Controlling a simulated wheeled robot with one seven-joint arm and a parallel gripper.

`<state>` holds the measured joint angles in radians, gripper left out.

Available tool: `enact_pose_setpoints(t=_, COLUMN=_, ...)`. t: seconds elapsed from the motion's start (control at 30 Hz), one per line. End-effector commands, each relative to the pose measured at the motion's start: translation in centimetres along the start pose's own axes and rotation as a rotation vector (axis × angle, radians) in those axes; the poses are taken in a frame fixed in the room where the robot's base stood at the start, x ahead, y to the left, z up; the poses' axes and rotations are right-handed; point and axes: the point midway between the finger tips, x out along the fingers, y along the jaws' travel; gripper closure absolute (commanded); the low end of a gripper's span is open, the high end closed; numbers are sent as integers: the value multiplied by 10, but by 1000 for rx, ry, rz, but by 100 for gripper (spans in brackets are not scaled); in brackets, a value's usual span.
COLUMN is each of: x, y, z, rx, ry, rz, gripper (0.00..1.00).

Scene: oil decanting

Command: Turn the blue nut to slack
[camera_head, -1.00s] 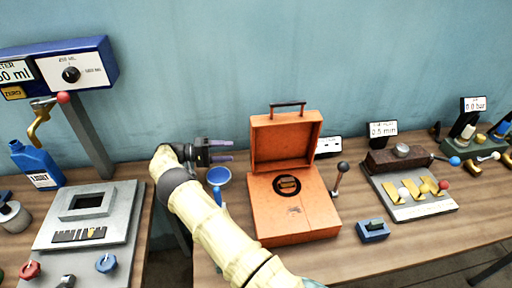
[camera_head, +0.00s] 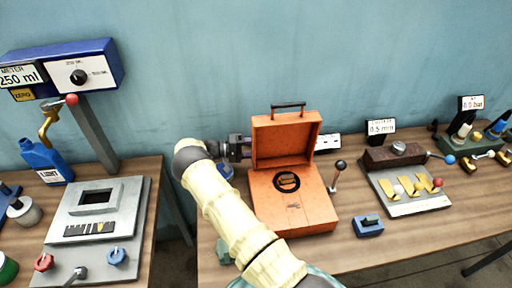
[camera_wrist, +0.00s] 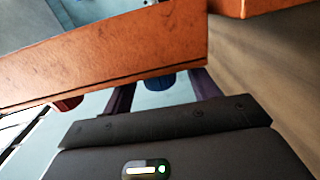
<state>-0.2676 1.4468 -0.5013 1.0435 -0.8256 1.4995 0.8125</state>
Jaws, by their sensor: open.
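My gripper (camera_head: 246,147) is open beside the left edge of the orange case's raised lid (camera_head: 287,139). In the wrist view its two dark purple fingers (camera_wrist: 163,90) reach behind an orange edge (camera_wrist: 105,65), which hides their tips. A blue rounded piece (camera_wrist: 158,80) shows between the fingers, partly covered by the orange edge. I cannot tell whether it is the blue nut or whether the fingers touch it. In the head view a blue-rimmed round item (camera_head: 226,171) sits just below the gripper, mostly hidden by my arm.
The orange case (camera_head: 290,206) stands open on the table, with a black-knobbed lever (camera_head: 337,176) at its right. A blue switch box (camera_head: 368,226) lies to the front right. A grey panel (camera_head: 97,222) with red and blue knobs stands at the left, across a gap between tables.

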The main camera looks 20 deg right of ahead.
Motion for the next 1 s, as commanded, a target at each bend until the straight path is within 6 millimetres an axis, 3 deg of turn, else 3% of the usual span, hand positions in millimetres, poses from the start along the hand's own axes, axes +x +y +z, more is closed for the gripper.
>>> enact_pose_setpoints(t=0.03, x=2, y=0, z=0, rx=0, ry=-3, rz=0, gripper=41)
enact_pose_setpoints(t=0.27, x=5, y=0, z=0, rx=1, ry=-8, rz=1, gripper=85)
enact_pose_setpoints(t=0.53, x=3, y=2, z=0, rx=-1, ry=-7, rz=-29, gripper=85)
enact_pose_setpoints(t=1.0, x=3, y=3, z=1, rx=-10, ry=-8, rz=-262, gripper=85)
